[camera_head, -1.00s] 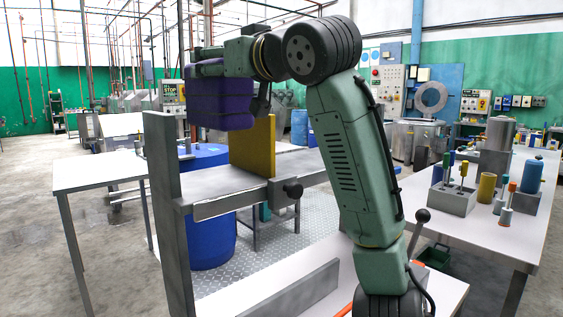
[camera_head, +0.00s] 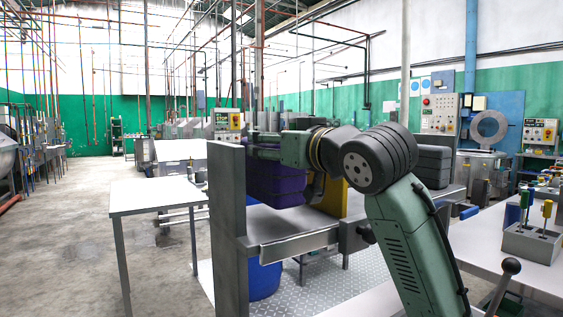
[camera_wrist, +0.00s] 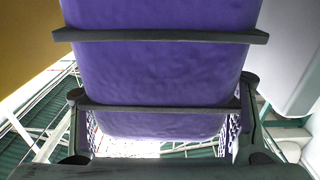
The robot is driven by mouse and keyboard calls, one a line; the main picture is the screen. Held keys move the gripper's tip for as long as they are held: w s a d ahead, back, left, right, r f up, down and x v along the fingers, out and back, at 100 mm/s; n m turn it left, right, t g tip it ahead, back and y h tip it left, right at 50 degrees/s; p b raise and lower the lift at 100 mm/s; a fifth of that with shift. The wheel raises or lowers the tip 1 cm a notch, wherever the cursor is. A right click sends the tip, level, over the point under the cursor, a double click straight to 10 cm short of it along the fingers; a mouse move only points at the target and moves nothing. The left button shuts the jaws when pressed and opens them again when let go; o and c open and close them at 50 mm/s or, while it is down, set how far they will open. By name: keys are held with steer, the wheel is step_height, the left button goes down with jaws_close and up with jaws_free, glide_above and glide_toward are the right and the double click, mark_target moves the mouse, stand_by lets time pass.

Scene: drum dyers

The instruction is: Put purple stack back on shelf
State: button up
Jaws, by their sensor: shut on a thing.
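The purple stack (camera_head: 272,182) is a block of bundled layers with dark bands. My gripper (camera_wrist: 160,90) is shut on it, with one finger on each side in the wrist view, where the purple stack (camera_wrist: 160,70) fills the middle. In the head view the stack is upright and low over the grey shelf (camera_head: 292,240), between the shelf's tall grey end panel (camera_head: 228,205) and the yellow divider (camera_head: 331,197). I cannot tell whether its underside touches the shelf. My arm hides part of the stack and the divider.
A dark grey stack (camera_head: 433,171) sits farther right on the shelf. A blue drum (camera_head: 263,280) stands below. A white table (camera_head: 155,197) is at left, and a bench with a tool block (camera_head: 530,243) at right. Open floor lies at far left.

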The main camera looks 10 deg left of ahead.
steer(key=shift+f, duration=1.65)
steer(key=shift+f, duration=0.15)
steer(key=o, duration=2)
steer(key=shift+o, duration=0.2)
steer(key=shift+r, duration=0.25)
steer(key=b+v, duration=0.2)
steer(key=v, duration=1)
steer(key=shift+b, duration=0.4)
